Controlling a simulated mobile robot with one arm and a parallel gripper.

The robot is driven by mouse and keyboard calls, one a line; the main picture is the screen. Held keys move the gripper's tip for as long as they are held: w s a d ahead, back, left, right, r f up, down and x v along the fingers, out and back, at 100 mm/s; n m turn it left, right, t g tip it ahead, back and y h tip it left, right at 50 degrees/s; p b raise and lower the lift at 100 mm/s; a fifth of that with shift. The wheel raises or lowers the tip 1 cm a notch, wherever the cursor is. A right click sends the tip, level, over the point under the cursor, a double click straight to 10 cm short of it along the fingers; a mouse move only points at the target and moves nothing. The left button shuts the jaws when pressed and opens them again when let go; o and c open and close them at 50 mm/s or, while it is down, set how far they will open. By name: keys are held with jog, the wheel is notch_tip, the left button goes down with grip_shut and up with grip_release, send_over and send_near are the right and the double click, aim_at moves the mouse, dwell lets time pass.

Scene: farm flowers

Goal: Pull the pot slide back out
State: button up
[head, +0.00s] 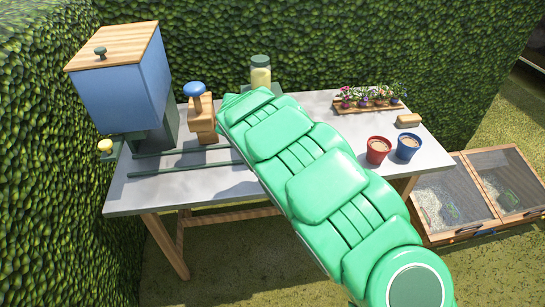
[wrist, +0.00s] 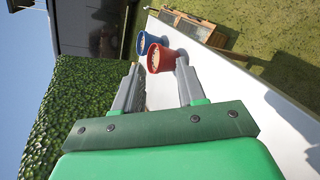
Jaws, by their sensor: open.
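Two dark green slide rails (head: 185,168) lie on the grey table (head: 230,190), running from the blue hopper (head: 125,90) rightward until my green arm covers them. I cannot make out the pot slide's sliding part; it may be behind my arm or under the hopper. My gripper (wrist: 158,68) shows in the wrist view with its two grey fingers spread and nothing held between them. In the head view my arm hides the gripper. A red pot (head: 378,150) and a blue pot (head: 407,147), both filled, stand at the table's right; both appear beyond the fingers in the wrist view.
A wooden block with a blue knob (head: 200,118) stands right of the hopper. A yellow knob (head: 105,146) sticks out at the hopper's left. Behind my arm is a yellow jar (head: 261,75). A flower tray (head: 368,105) and brush-like block (head: 408,121) lie back right.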

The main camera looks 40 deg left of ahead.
jog(key=s+a+f+n+t+y, duration=0.1)
jog(key=s+a+f+n, duration=0.1)
jog(key=a, duration=0.5)
jog(key=s+a+f+n+t+y, duration=0.1)
jog(key=s+a+f+t, duration=0.1)
jog(key=s+a+f, duration=0.3)
jog(key=s+a+f+n+t+y, duration=0.1)
jog(key=s+a+f+n+t, duration=0.1)
jog(key=a, duration=0.7)
jog(key=shift+s+a+f+n+y, duration=0.15)
jog(key=shift+s+f, duration=0.25)
jog(key=shift+f, duration=0.15)
jog(key=shift+s+a+f+n+y, duration=0.15)
jog(key=shift+s+f, duration=0.2)
jog(key=shift+f, duration=0.15)
jog(key=shift+x, duration=3.85)
jog(key=shift+c, duration=0.4)
grip_shut()
